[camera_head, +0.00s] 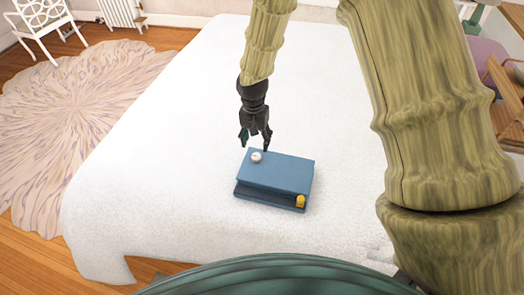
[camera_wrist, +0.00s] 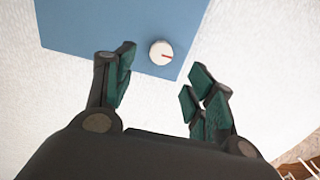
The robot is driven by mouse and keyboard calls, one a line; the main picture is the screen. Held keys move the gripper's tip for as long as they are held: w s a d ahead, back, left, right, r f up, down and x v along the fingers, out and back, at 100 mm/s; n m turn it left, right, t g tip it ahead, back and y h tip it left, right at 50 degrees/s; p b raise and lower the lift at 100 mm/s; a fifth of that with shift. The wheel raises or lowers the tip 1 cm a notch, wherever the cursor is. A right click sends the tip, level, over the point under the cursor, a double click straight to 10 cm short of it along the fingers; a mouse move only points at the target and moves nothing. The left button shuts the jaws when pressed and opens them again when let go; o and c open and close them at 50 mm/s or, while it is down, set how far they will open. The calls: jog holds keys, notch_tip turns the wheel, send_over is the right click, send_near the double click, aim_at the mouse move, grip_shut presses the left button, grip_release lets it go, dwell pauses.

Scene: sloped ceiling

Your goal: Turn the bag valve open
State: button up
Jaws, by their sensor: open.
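A blue box-like unit (camera_head: 283,172) lies on the white bed. A round white knob (camera_head: 256,157) with a red mark sits near its far left corner; no other valve part can be made out. A yellow piece (camera_head: 301,201) sits at its near right corner. My gripper (camera_head: 256,147) is above the far left edge of the unit, close to the knob. The blue unit (camera_wrist: 90,22) also shows there.
The white bed cover (camera_head: 180,150) is clear around the unit. A round patterned rug (camera_head: 75,105) and a white chair (camera_head: 42,22) are on the left. A wooden chair (camera_head: 505,90) stands at the right edge.

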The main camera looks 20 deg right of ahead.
aim_at(257, 156)
jog(key=shift+f+p, duration=0.8)
jog(key=shift+f, duration=2.85)
jog(key=c, duration=1.1)
